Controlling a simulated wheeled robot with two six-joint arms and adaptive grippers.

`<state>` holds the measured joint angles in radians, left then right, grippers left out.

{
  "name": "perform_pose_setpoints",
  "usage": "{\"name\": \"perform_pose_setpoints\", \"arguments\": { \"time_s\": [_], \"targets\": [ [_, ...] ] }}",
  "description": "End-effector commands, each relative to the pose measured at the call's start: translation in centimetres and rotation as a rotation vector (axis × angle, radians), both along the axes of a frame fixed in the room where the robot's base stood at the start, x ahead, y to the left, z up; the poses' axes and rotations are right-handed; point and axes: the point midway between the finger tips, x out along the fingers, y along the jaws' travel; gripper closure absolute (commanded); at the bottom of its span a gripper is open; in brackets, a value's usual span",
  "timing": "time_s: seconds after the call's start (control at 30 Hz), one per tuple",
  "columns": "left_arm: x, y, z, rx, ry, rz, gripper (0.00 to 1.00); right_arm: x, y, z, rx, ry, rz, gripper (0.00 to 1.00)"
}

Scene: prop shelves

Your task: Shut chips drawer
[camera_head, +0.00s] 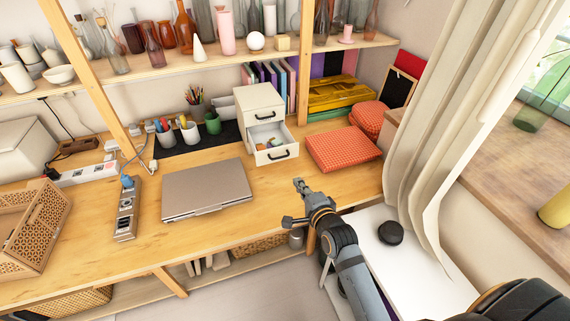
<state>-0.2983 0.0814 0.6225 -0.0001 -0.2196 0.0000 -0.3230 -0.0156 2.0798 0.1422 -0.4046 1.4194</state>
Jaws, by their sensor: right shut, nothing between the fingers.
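A small cream two-drawer cabinet (258,98) stands on the wooden desk near the shelf post. Its lower drawer (277,155) is pulled out toward me, and small colored items (269,143) show inside; I cannot tell whether they are chips. The upper drawer (266,117) looks closed. My right gripper (299,185) is shut and empty. In the picture it is below and slightly right of the open drawer, apart from it, near the desk's front edge. My left gripper is not in view.
A closed laptop (207,190) lies left of the drawer. A red patterned box (343,149) lies to its right. Cups with pens and markers (188,132) stand left of the cabinet. A power strip (126,209) lies farther left. Bare desk shows before the drawer.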

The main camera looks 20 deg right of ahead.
Motion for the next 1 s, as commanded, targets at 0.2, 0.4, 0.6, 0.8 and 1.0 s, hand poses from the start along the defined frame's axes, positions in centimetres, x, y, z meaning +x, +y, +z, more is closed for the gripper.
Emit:
{"name": "perform_pose_setpoints", "arguments": {
  "time_s": [0.2,0.4,0.6,0.8,1.0],
  "targets": [
    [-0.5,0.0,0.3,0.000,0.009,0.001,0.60,2.2,0.1,-0.4,-0.004,0.000,0.001,1.00],
    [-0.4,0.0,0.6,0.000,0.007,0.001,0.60,6.5,0.3,-1.3,-0.006,0.001,0.001,1.00],
    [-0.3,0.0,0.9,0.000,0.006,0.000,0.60,10.5,0.6,-2.2,-0.006,0.003,0.001,1.00],
    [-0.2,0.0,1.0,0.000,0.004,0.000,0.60,13.0,0.7,-2.9,-0.007,0.003,0.001,1.00],
    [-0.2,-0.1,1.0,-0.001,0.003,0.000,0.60,13.7,0.8,-3.1,-0.007,0.002,0.001,1.00]
  ]
}}
